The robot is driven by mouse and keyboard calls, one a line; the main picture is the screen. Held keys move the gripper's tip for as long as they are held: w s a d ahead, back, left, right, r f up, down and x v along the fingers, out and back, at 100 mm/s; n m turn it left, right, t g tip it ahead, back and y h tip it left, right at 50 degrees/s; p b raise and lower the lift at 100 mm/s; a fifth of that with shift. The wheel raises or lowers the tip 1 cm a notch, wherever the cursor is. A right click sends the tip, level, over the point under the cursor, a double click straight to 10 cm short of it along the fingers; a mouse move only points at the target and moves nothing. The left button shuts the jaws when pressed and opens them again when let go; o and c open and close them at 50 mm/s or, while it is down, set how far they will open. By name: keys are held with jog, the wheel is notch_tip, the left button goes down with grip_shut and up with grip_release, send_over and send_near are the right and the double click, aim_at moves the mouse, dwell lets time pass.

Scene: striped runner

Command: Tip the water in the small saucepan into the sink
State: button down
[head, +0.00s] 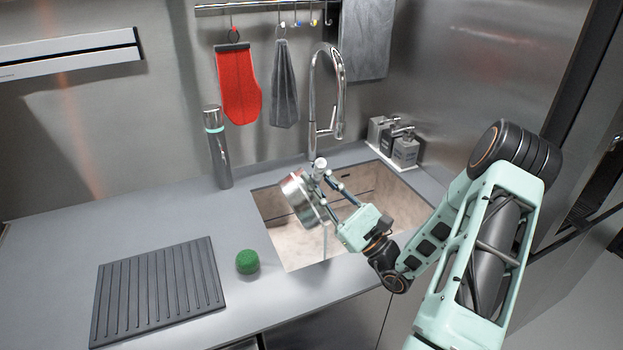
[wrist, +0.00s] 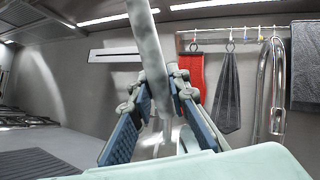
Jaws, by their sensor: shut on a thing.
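The small steel saucepan (head: 303,198) is held in the air over the sink (head: 289,245), tipped steeply onto its side. A thin pale vertical streak below it looks like water falling into the basin. My gripper (head: 325,186) is shut on the saucepan's handle, which also shows in the wrist view (wrist: 148,45) running up between the two fingers. The pan's inside and any water left in it are hidden from me.
The chrome tap (head: 313,100) stands just behind the pan. Soap dispensers (head: 405,150) stand at the back right. Cloths hang from a rail.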

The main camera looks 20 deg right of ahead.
jog(key=d+f+m+t+h, duration=0.1)
jog(key=d+m+t+h, duration=0.3)
jog(key=d+m+h, duration=0.2)
jog(key=d+m, duration=0.2)
jog(key=m, duration=0.1)
jog(key=shift+w+d+f+t+h, duration=0.15)
jog(key=shift+d+t+h, duration=0.05)
jog(key=shift+t+h, duration=0.2)
dwell(0.9)
